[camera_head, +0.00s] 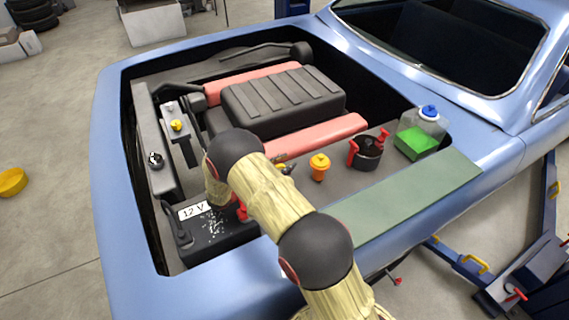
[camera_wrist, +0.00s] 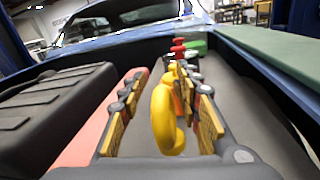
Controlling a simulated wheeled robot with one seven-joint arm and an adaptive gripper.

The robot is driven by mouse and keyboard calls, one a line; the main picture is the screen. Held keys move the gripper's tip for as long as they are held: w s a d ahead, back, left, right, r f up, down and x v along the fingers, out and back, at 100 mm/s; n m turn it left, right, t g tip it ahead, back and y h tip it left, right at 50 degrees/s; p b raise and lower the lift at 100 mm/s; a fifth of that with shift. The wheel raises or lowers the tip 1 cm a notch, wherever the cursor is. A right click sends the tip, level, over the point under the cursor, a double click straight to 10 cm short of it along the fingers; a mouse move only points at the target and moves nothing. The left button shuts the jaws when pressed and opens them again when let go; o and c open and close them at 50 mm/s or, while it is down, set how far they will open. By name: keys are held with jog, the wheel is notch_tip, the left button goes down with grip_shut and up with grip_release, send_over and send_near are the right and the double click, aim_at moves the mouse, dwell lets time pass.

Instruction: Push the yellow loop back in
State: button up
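The yellow loop (camera_wrist: 163,120) stands upright in the wrist view, close to the camera. It is between the two fingers of my gripper (camera_wrist: 162,88). The fingers are apart, with a clear gap on the loop's left side and a narrower one on its right. I see no firm contact. The loop's lower end and the place it enters are hidden. In the head view my arm covers the loop; only a small dark and tan part of my gripper (camera_head: 284,168) shows past the arm.
An orange cap (camera_head: 320,166), a dark pot with red handles (camera_head: 368,153) and a green-fluid bottle (camera_head: 420,134) stand to the right. The black engine cover (camera_head: 283,103) and red strip (camera_head: 318,134) lie behind. The 12 V battery (camera_head: 215,233) is front left.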

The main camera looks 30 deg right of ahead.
jog(key=shift+s, duration=0.1)
jog(key=s+a, duration=0.1)
jog(key=a, duration=1.1)
jog(key=shift+s, duration=0.15)
jog(key=shift+c, duration=0.2)
